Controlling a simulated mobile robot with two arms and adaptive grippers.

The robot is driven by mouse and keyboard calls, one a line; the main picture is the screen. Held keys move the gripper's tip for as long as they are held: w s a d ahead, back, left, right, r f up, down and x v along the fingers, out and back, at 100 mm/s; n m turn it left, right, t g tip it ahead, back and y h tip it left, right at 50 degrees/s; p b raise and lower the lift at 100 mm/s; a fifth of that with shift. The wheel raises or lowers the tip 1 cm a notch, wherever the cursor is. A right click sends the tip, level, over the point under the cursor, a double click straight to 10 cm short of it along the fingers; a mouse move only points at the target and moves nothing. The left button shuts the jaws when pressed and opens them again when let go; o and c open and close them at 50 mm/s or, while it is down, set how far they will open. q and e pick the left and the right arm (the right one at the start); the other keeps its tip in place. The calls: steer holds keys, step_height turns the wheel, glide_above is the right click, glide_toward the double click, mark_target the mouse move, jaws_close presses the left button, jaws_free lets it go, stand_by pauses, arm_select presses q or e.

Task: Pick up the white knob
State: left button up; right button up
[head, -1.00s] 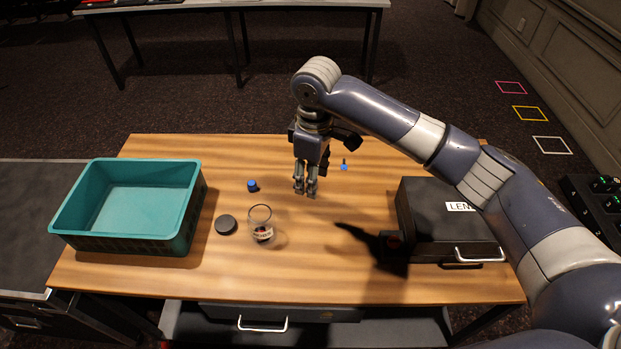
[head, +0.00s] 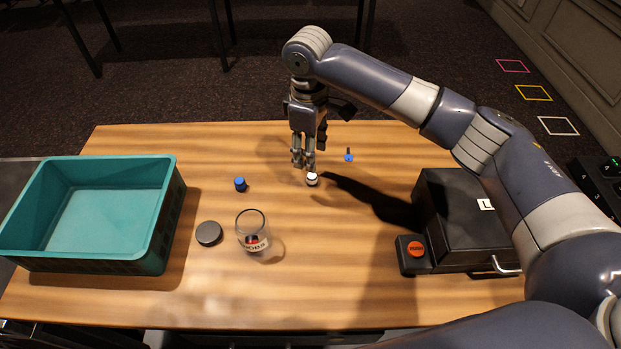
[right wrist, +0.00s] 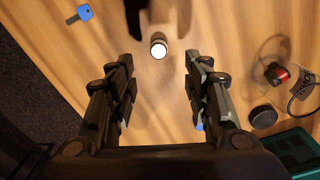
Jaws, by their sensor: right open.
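The white knob (head: 312,179) stands on the wooden table, a small white-topped piece with a dark lower part. My right gripper (head: 303,163) points down just behind it in the head view, with its fingertips close to the knob. In the right wrist view the white knob (right wrist: 158,49) lies beyond the open fingers, roughly centred between them. My right gripper (right wrist: 160,88) is open with nothing between its fingers. I cannot tell the exact height of the fingertips above the table. My left gripper is not in view.
A blue knob (head: 240,184), a dark round lid (head: 209,233) and a glass (head: 252,237) stand left of the gripper. A blue key (head: 348,155) lies to the right. A teal bin (head: 155,230), black case (head: 462,208) and red button (head: 416,249) flank the clear table middle.

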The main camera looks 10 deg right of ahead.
mark_target(312, 176)
steer(key=f, duration=0.3)
steer(key=shift+s+f, duration=0.2)
steer(key=shift+w+d+f+p, duration=0.15)
steer(key=shift+f+p, duration=0.15)
steer(key=shift+f, duration=1.15)
steer(key=shift+w+d+f+p, duration=0.1)
steer(key=shift+f+p, duration=0.15)
steer(key=shift+f, duration=1.2)
steer(key=c, duration=0.9)
